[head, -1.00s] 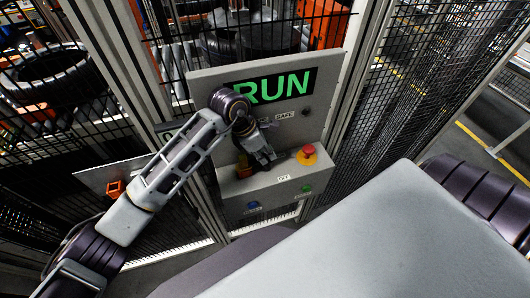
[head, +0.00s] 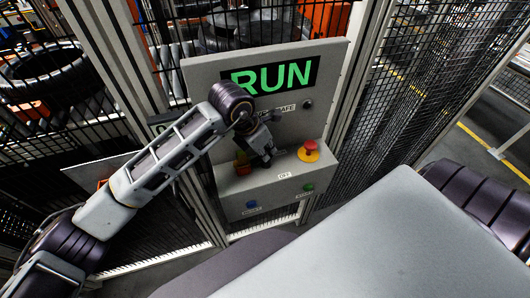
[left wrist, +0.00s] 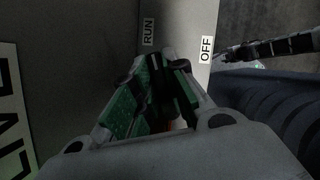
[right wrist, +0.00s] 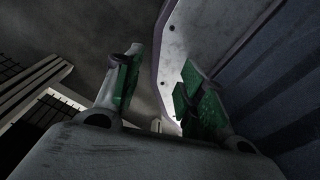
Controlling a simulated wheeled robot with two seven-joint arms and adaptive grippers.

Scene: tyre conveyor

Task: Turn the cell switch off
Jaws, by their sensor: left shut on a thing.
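The cell switch sits on the sloping ledge of the grey control box (head: 235,207). Its orange-yellow part (head: 241,167) shows beside my gripper, and the rest is mostly hidden. My left gripper (head: 264,157) reaches down to it. In the left wrist view its green-padded fingers (left wrist: 160,92) are closed on the dark switch handle, between the RUN label (left wrist: 148,32) and the OFF label (left wrist: 206,50). The display (head: 272,75) reads RUN in green. My right gripper (right wrist: 158,88) is open and empty, away from the box.
A red mushroom button (head: 310,146) on a yellow base stands just right of my left gripper. Blue (head: 251,205) and green (head: 308,187) buttons are on the box front. Mesh fencing (head: 385,90) rises around the box, with tyres (head: 45,75) behind it.

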